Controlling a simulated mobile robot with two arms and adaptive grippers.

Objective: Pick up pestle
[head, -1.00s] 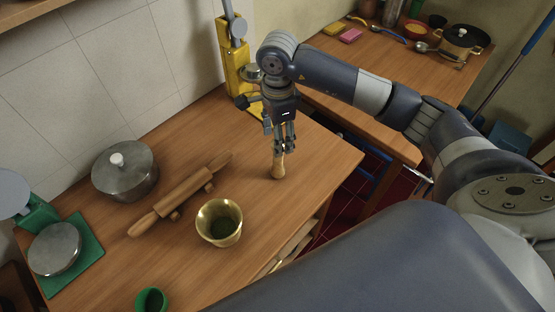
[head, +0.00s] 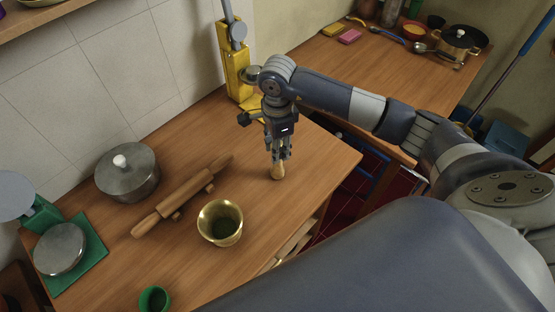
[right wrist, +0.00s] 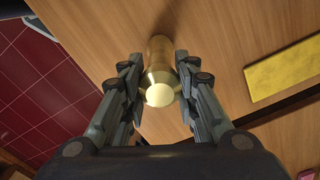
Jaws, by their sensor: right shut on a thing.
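The pestle (head: 278,173) stands upright on the wooden counter (head: 305,205), near its right edge. My right gripper (head: 279,157) points down from above and is shut on the pestle's upper part, which is mostly hidden behind the fingers. In the right wrist view, the pestle's round brass end (right wrist: 160,94) shows between the two fingers (right wrist: 158,72), and its body runs down to the wood. A brass mortar (head: 220,222) with a dark inside stands to the left and nearer. My left gripper is not in view.
A rolling pin (head: 180,196) lies on a stand, with a lidded grey pot (head: 127,172) behind it. A green scale (head: 85,262) and a green cup (head: 154,300) are at left. A yellow metal device (head: 238,75) stands behind my gripper. The counter around the pestle is clear.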

